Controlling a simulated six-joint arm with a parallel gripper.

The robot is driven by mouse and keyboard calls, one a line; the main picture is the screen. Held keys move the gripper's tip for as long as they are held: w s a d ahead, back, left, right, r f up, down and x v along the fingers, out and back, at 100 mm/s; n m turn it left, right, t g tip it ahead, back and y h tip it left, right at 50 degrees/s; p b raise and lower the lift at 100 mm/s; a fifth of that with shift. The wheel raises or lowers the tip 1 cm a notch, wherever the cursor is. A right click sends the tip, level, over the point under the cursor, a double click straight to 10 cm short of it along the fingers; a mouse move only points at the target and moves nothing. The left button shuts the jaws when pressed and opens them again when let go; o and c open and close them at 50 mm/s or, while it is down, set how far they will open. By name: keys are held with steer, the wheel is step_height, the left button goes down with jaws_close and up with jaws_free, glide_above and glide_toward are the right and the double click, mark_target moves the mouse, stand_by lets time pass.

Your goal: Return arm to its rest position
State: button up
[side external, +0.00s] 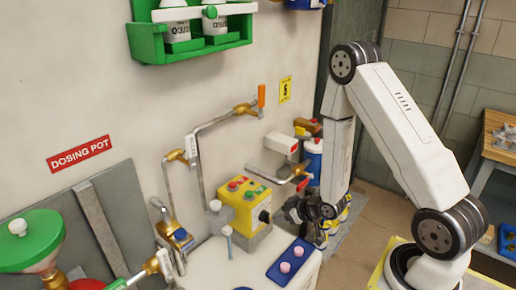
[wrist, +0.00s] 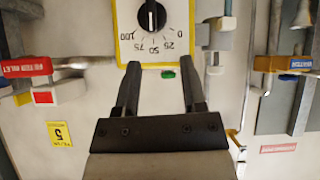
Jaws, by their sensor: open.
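A yellow-edged white dial plate with a black knob (wrist: 151,16) lies beyond the fingertips, and a small green part (wrist: 168,74) shows between the fingers. In the side view my arm (side external: 400,125) reaches up, then bends down at the elbow. My gripper (side external: 294,211) is low, just right of the yellow control box (side external: 244,205), and its fingers are hard to make out. I cannot tell whether it touches anything.
Pipes with brass valves (side external: 243,110) run along the wall. A green rack (side external: 190,42) hangs above. A blue tray with pink-topped items (side external: 292,261) lies in front of the box. A green funnel (side external: 30,243) is at left; a wooden bench (side external: 497,140) is at right.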

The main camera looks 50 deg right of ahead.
steer(key=s+a+r+g, duration=0.4)
steer(key=r, duration=0.2)
steer(key=s+a+r+g, duration=0.3)
steer(key=s+a+r, duration=0.1)
steer(key=r, duration=0.3)
steer(key=shift+s+a+r+m+g, duration=0.15)
steer(key=shift+s+a+m+g, duration=0.1)
steer(key=shift+a+m+g, duration=0.2)
